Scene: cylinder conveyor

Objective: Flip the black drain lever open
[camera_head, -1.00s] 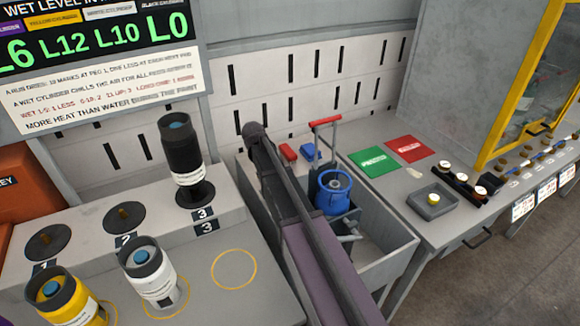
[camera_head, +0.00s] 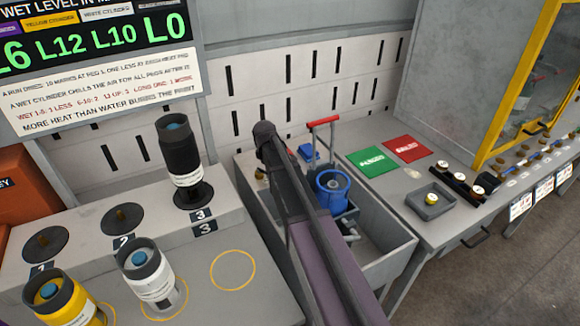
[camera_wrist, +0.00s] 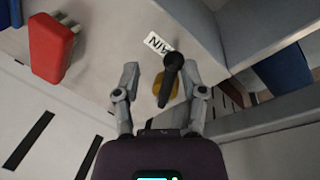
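I cannot tell how far the lever lies beyond the fingertips. In the head view a bit of brass (camera_head: 261,173) shows left of my arm at the grey sink (camera_head: 385,263). My arm hides the lever and my gripper there.
In the head view a blue pump-like unit (camera_head: 332,192) and a red T-handle (camera_head: 323,121) stand right of my arm. A black cylinder (camera_head: 180,150) stands left. The slotted wall is close behind.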

